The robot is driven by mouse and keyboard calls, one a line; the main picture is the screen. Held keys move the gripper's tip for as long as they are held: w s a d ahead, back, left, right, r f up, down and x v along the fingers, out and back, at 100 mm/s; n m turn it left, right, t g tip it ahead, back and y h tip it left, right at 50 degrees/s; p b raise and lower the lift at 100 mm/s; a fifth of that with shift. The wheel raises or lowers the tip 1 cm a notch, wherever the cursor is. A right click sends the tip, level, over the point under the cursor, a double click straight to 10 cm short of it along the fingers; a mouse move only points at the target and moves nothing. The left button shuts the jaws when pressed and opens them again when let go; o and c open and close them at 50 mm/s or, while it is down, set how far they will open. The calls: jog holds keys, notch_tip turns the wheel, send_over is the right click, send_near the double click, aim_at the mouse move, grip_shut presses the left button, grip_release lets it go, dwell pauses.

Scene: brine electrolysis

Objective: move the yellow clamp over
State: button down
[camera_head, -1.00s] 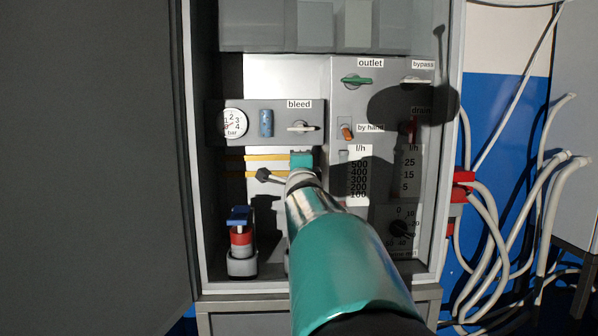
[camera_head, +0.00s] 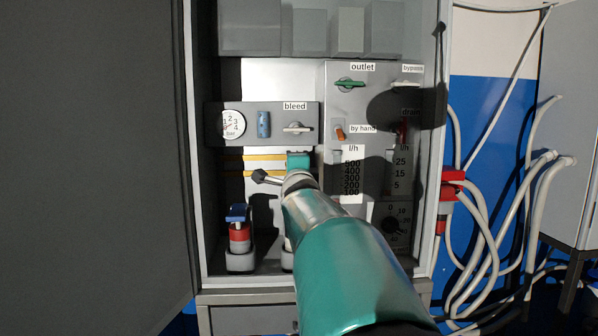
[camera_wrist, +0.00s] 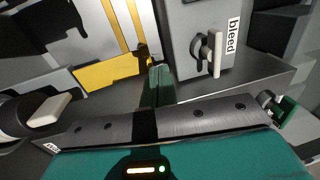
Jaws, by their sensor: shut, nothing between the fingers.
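Two thin horizontal yellow strips (camera_head: 262,158) show in the cabinet, left of my gripper in the head view. In the wrist view a wider flat yellow piece (camera_wrist: 110,72) joins narrow yellow strips running up from it. I cannot tell which of these yellow parts is the clamp. My gripper (camera_head: 298,160) is shut and empty, just below the panel marked bleed. In the wrist view its teal fingertips (camera_wrist: 160,80) are together, just right of the wide yellow piece's end. I cannot tell whether they touch it.
The bleed valve handle (camera_head: 298,128) is close above my gripper. A pressure gauge (camera_head: 232,124) and blue cylinder (camera_head: 263,124) are to its left. A blue-topped red and white fitting (camera_head: 238,232) stands low left. The cabinet door (camera_head: 90,150) is open at left.

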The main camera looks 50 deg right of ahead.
jog(key=s+a+r, duration=0.1)
jog(key=s+a, duration=0.5)
jog(key=a, duration=0.1)
jog(key=shift+s, duration=0.2)
jog(key=shift+a, duration=0.1)
jog(key=w+a+f+n+y, duration=0.3)
jog(key=a+f+n+y, duration=0.5)
jog(key=a, duration=0.6)
jog(key=w+a+f+n+y, duration=0.2)
jog(key=a+f+n+y, duration=0.3)
jog(key=a+f+n, duration=0.65)
jog(key=s+a+f+n+g+y, duration=0.1)
jog(key=s+a+f+n+g, duration=0.6)
jog(key=s+a+f, duration=0.5)
jog(key=a+n, duration=0.1)
jog(key=a, duration=0.2)
jog(key=shift+s+y, duration=0.3)
jog(key=shift+y, duration=0.1)
jog(key=shift+d, duration=0.15)
